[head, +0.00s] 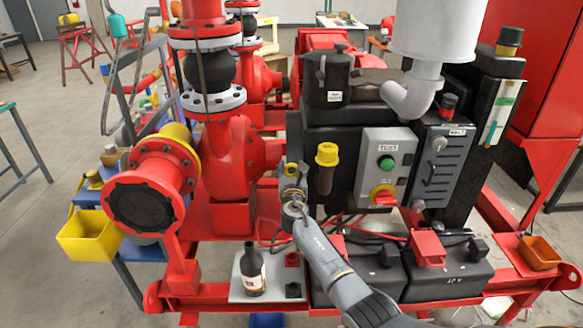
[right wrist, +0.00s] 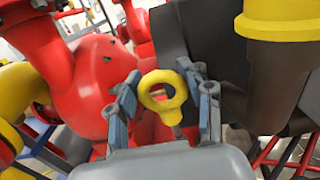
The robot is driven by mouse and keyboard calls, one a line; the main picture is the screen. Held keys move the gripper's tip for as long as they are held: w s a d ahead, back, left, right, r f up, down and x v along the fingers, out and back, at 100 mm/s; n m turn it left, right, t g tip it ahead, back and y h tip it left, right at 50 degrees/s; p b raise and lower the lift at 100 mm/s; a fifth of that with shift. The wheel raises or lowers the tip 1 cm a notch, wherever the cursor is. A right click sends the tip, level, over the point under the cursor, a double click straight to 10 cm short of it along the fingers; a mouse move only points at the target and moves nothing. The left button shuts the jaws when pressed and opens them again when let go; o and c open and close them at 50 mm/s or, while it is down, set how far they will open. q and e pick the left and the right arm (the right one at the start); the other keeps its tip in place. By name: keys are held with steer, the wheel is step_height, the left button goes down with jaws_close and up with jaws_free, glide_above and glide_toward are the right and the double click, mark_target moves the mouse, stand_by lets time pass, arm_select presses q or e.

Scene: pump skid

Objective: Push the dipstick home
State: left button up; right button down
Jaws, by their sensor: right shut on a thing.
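The dipstick shows its yellow ring handle (head: 291,170) at the left side of the dark engine block, left of a yellow-capped filler neck (head: 326,160). My right gripper (head: 292,181) reaches up to it from below and is shut on it. In the right wrist view the yellow ring (right wrist: 176,103) sits between the two blue-grey fingers of the right gripper (right wrist: 164,88). My left gripper is not in view.
A red pump (head: 228,158) stands close on the left. A grey control box (head: 384,165) with a green button and a red-yellow switch is on the right. A dark bottle (head: 253,272) stands on a pale plate below, with black batteries (head: 355,275) beside it.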

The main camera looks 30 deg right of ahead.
step_height(320, 180, down, 6)
steer(key=b, duration=0.4)
steer(key=shift+s+a, duration=0.1)
steer(key=shift+f, duration=0.15)
steer(key=c, duration=0.8)
jaws_free()
steer(key=shift+o, duration=0.5)
steer(key=shift+r, duration=0.25)
steer(key=shift+s, duration=0.1)
steer(key=v, duration=1.2)
steer(key=shift+f, duration=0.15)
